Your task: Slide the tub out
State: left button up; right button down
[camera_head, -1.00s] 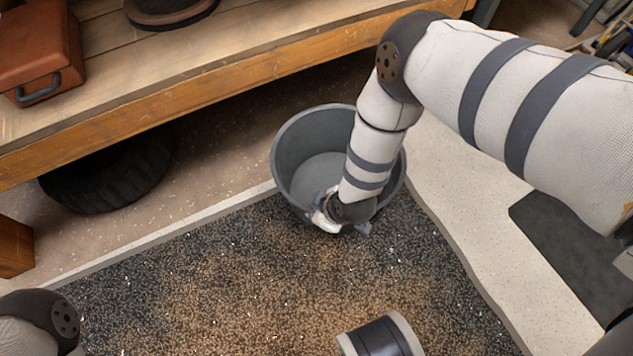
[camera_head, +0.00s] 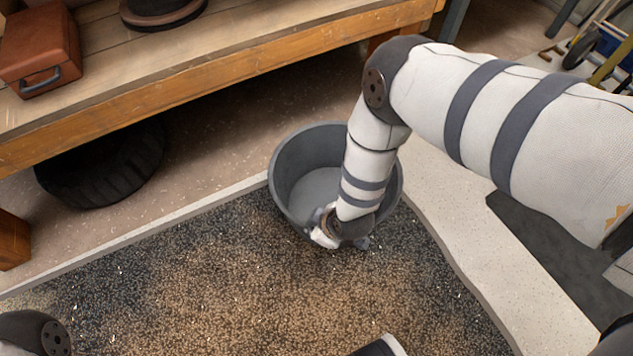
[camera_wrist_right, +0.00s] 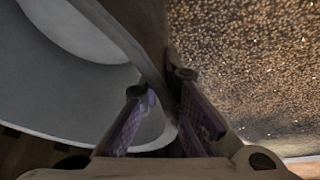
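The grey tub (camera_head: 283,178) stands upright on the speckled dark mat at the floor strip's edge, open at the top and empty where I can see into it. My right gripper (camera_head: 340,238) is at its near rim. In the right wrist view, one finger is inside the tub (camera_wrist_right: 60,110) and the other outside, with the rim between the fingertips (camera_wrist_right: 161,85). The gripper appears shut on the rim. My right forearm hides part of the tub's right side. My left gripper is out of view; only parts of my left arm show at the bottom.
A wooden bench (camera_head: 200,75) runs behind, bearing a brown case (camera_head: 40,45) and a dark round object (camera_head: 163,12). A black tyre (camera_head: 100,170) lies under it. A pale floor strip (camera_head: 455,205) borders the mat (camera_head: 230,290) at right. The mat before the tub is clear.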

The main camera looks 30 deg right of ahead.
jog(key=c, duration=1.7)
grip_release()
jog(key=v, duration=1.2)
jog(key=shift+w, duration=0.1)
